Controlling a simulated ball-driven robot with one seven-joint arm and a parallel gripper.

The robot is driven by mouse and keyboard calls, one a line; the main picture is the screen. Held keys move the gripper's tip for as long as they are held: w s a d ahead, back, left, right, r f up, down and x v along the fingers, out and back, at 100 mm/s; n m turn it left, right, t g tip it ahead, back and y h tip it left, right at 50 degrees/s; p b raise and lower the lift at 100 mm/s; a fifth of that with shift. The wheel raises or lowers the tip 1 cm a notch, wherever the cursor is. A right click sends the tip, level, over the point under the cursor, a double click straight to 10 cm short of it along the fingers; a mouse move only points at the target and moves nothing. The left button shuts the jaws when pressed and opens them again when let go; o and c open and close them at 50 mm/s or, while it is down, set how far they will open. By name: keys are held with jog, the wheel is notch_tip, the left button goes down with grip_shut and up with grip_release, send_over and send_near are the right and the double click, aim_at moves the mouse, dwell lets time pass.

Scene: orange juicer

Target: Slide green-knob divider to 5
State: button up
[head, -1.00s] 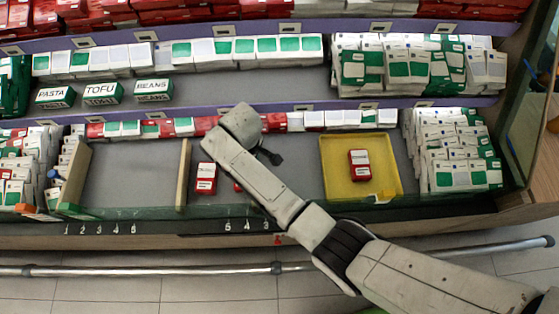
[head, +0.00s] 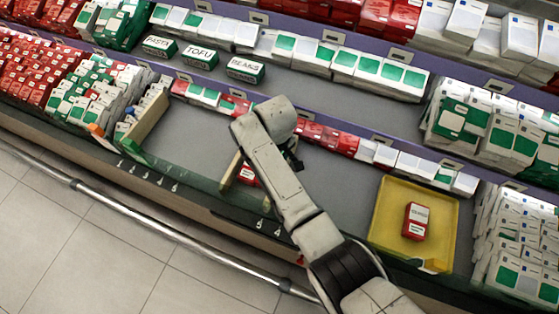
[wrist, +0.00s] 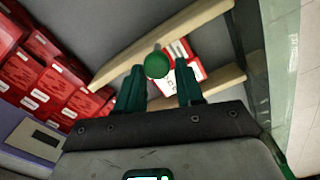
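A round green knob (wrist: 156,65) shows in the wrist view, between and just beyond the fingertips of my gripper (wrist: 160,72). The fingers are apart, one on each side of it; I cannot tell whether they touch it. Two pale wooden bars (wrist: 205,14) show there, with a red-and-white box (wrist: 184,52) between them. Which bar carries the knob is unclear. In the head view a wooden divider (head: 231,172) stands left of my arm, beside the partly hidden red box (head: 248,176). My gripper (head: 293,155) is mostly hidden, and the knob is not visible there. Printed numbers (head: 268,228) run along the front edge, partly covered.
Another wooden divider (head: 150,118) stands further left, with its own row of numbers (head: 148,176). A yellow tray (head: 388,215) holding a red box (head: 415,221) lies to the right. Red boxes (wrist: 85,105) line the shelf's back. The bay left of my arm is largely clear.

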jog(key=o, duration=0.3)
jog(key=shift+o, duration=0.2)
jog(key=shift+d, duration=0.1)
notch_tip(320, 180, up, 11)
jog(key=shift+f+p, duration=0.15)
jog(key=shift+p, duration=0.15)
dwell(0.4)
jog(key=s+d+f+m+t, duration=0.1)
jog(key=s+d+f+m, duration=0.25)
jog(key=d, duration=0.65)
jog(key=s+d+r+m+t, duration=0.2)
jog(key=s+d+m, duration=0.1)
jog(key=s+d, duration=0.6)
jog(key=s+d+r+m+t, duration=0.2)
jog(key=s+d+m, duration=0.1)
jog(key=s+d, duration=0.55)
jog(key=s+d+f+g, duration=0.3)
jog(key=s+f+g, duration=0.1)
jog(key=s, duration=0.5)
jog(key=shift+s+d+f+m, duration=0.2)
jog(key=shift+s+f+m, duration=0.25)
jog(key=shift+f, duration=0.4)
